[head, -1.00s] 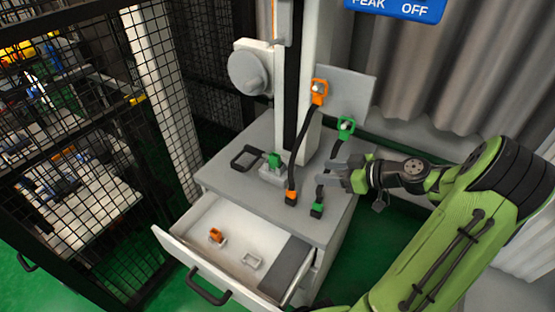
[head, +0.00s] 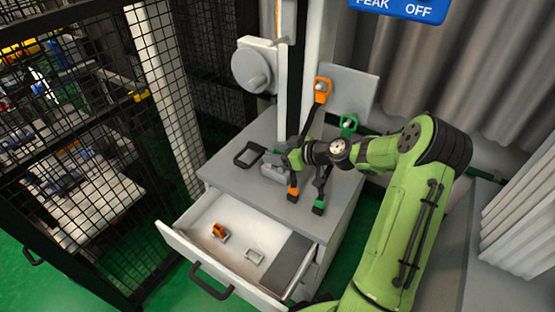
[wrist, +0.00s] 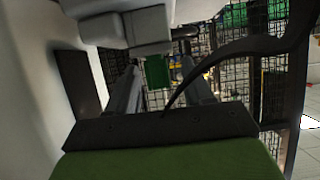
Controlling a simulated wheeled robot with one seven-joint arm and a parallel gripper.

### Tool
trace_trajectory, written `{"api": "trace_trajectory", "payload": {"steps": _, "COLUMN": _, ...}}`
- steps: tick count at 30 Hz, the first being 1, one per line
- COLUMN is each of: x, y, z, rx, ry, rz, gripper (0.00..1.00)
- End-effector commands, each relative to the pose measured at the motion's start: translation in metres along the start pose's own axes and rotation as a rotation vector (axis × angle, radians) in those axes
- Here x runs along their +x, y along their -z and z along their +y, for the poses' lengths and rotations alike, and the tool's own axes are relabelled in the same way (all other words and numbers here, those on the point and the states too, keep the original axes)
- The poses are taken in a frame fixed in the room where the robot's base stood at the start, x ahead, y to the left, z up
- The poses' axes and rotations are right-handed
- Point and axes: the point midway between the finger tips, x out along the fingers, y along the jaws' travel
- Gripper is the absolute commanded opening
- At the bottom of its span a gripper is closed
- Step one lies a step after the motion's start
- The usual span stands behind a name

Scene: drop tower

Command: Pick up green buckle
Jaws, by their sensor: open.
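A green block that looks like the buckle (wrist: 157,72) shows between the two fingers of my gripper (wrist: 158,64) in the wrist view, close to the fingertips. I cannot tell whether the fingers touch it. In the head view my gripper (head: 281,152) reaches left over the cabinet top, at the small grey holder (head: 271,173) where the green buckle sits. My gripper hides most of the buckle there. The fingers are open, apart on either side of the green block.
A black frame handle (head: 249,155) lies left of the holder. The open drawer (head: 188,222) holds an orange buckle (head: 219,231). A white column rises behind.

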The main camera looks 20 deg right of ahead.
Motion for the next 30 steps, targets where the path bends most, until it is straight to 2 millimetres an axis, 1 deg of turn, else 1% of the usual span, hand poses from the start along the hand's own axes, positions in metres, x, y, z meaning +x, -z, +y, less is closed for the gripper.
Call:
{"api": "trace_trajectory", "payload": {"steps": 3, "x": -0.001, "y": 0.0, "z": 0.0, "rx": 0.0, "ry": 0.0, "rz": 0.0, "gripper": 0.51}}
{"api": "trace_trajectory", "payload": {"steps": 4, "x": -0.001, "y": 0.0, "z": 0.0, "rx": 0.0, "ry": 0.0, "rz": 0.0, "gripper": 0.5}}
{"api": "trace_trajectory", "payload": {"steps": 12, "x": -0.001, "y": 0.0, "z": 0.0, "rx": 0.0, "ry": 0.0, "rz": 0.0, "gripper": 0.08}}
{"api": "trace_trajectory", "payload": {"steps": 14, "x": -0.001, "y": 0.0, "z": 0.0, "rx": 0.0, "ry": 0.0, "rz": 0.0, "gripper": 0.0}}
{"api": "trace_trajectory", "payload": {"steps": 23, "x": -0.002, "y": 0.003, "z": 0.0, "rx": -0.001, "ry": 0.0, "rz": 0.0, "gripper": 0.0}}
{"api": "trace_trajectory", "payload": {"steps": 26, "x": -0.006, "y": 0.011, "z": 0.0, "rx": -0.001, "ry": -0.001, "rz": 0.0, "gripper": 0.0}}
{"api": "trace_trajectory", "payload": {"steps": 30, "x": -0.017, "y": 0.033, "z": 0.0, "rx": -0.003, "ry": -0.001, "rz": 0.001, "gripper": 0.0}}
